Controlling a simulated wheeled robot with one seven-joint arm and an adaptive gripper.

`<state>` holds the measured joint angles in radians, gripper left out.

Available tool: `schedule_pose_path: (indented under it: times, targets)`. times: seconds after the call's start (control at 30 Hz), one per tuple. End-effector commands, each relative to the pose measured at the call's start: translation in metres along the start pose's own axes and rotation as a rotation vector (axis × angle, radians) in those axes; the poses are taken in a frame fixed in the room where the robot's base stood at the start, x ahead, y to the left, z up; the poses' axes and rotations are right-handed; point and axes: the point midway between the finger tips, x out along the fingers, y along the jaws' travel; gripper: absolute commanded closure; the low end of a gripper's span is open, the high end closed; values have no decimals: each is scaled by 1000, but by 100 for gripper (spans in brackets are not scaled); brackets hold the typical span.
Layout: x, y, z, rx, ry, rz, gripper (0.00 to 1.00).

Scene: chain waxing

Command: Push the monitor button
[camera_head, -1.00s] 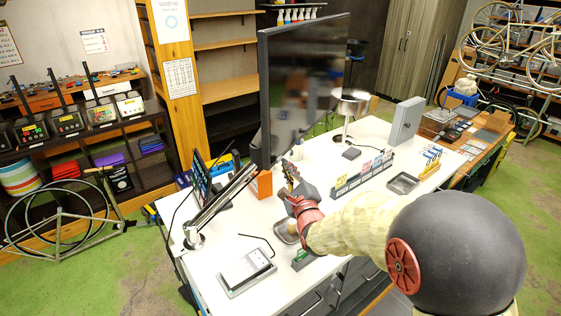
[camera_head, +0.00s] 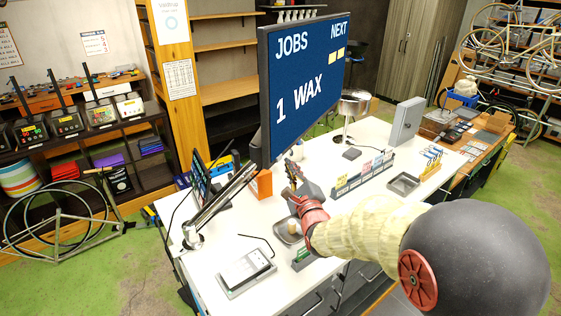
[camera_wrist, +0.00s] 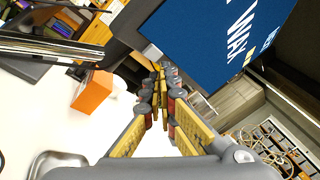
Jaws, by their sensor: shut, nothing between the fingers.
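The large monitor (camera_head: 305,85) stands on the white workbench and is lit, with blue background and the words JOBS, NEXT and 1 WAX. Its tilted lower part also shows in the wrist view (camera_wrist: 215,40). A small pale block (camera_wrist: 152,54) sits at the monitor's lower edge, close to my fingertips; it may be the button. My gripper (camera_wrist: 162,72) is shut and empty, pointing at the monitor's lower edge. In the head view my gripper (camera_head: 291,170) is just below the screen. I cannot tell whether the fingertips touch the block or are slightly apart.
A row of labelled bins (camera_head: 362,174), a metal tray (camera_head: 403,184) and a digital scale (camera_head: 246,270) are on the bench.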

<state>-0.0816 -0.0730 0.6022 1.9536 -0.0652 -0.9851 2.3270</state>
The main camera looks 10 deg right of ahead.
Motion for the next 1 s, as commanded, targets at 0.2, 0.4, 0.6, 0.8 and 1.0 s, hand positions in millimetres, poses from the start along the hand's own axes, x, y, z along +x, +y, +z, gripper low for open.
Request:
schedule_pose_path:
  times: [0.2,0.4,0.6,0.8,1.0]
  targets:
    - [-2,-1,-1,0,0,0,100]
    - [-4,-3,-3,0,1,0,100]
    - [-16,-12,-12,-1,1,-2,100]
    - [-28,-21,-21,-1,1,-1,100]
    - [-40,-29,-30,-1,2,-1,100]
